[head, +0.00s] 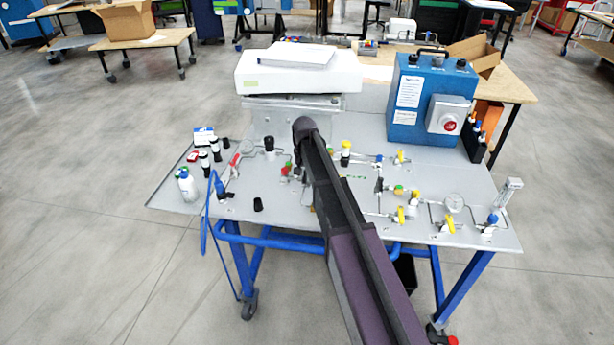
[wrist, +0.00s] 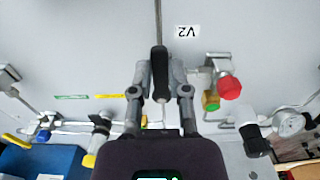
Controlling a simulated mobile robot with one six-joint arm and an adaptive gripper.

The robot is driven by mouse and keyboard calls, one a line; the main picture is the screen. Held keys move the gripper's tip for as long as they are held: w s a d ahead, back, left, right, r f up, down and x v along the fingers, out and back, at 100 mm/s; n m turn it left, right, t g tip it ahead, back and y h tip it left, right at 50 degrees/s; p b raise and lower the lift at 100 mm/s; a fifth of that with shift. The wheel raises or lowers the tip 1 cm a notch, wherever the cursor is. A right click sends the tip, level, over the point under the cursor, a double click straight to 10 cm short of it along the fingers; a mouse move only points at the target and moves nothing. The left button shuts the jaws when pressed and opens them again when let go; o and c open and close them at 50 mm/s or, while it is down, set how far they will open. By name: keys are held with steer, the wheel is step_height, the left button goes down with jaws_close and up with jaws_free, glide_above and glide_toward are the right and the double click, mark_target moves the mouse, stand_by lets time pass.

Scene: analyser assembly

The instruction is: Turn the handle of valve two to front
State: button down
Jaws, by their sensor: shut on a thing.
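The handle of valve two (wrist: 159,62) is a black lever between my fingers in the wrist view. It lies lengthwise up and down the picture. An upside-down "V2" label (wrist: 187,32) is on the grey panel just right of it. My gripper (wrist: 160,77) is shut on the handle, one finger on each side. In the head view my dark arm reaches over the middle of the grey bench panel (head: 300,205) and hides the gripper and valve two.
A red knob (wrist: 229,87) with a green and orange fitting is close right of my gripper in the wrist view. A gauge (wrist: 288,123) is farther right. In the head view, a blue box (head: 408,92) and a white instrument (head: 262,75) stand at the back. Yellow-handled valves (head: 400,215) are on the right.

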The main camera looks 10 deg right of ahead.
stand_by(0.4)
steer(key=c, duration=0.6)
jaws_free()
steer(key=shift+r+p, duration=0.45)
